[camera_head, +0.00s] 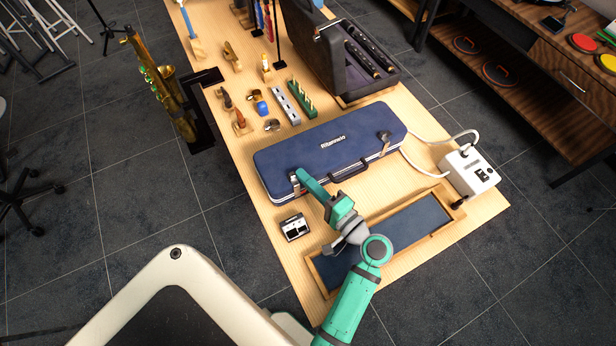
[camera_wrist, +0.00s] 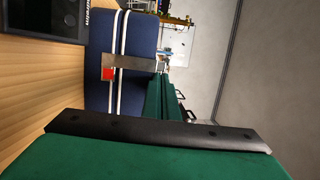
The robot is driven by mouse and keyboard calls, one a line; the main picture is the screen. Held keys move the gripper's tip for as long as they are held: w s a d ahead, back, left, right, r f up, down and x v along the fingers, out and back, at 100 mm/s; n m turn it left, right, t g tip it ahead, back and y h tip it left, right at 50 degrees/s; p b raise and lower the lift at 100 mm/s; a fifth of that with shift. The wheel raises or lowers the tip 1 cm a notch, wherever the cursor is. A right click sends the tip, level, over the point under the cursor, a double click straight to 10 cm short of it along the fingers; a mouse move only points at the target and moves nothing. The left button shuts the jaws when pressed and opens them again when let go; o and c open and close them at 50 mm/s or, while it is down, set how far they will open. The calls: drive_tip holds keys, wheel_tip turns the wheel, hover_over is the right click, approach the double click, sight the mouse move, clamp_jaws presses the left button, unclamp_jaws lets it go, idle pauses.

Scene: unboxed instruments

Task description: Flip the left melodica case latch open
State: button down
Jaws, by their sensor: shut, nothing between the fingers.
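The blue melodica case (camera_head: 325,145) lies closed on the wooden table. Its left latch (camera_head: 294,183) is on the front edge, partly hidden by my gripper (camera_head: 301,176). In the wrist view, the left latch (camera_wrist: 131,62) is a metal strip spanning the white-edged seam of the case (camera_wrist: 90,85), with a red patch at one end. My gripper (camera_wrist: 163,90) is shut and empty, close beside the latch; I cannot tell if it touches. Whether the latch is flipped is unclear. The right latch (camera_head: 384,142) shows at the front right of the case.
A small black-and-silver device (camera_head: 294,227) sits left of my arm; it also shows in the wrist view (camera_wrist: 58,18). A shallow wooden tray (camera_head: 325,273) lies in front of the case. A white power box (camera_head: 470,172) with cables stands right. Small items fill the table behind.

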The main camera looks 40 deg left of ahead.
drive_tip(key=shift+s, duration=0.15)
drive_tip(key=s+d, duration=0.1)
drive_tip(key=d, duration=0.9)
drive_tip(key=shift+s+d, duration=0.15)
drive_tip(key=shift+d, duration=0.2)
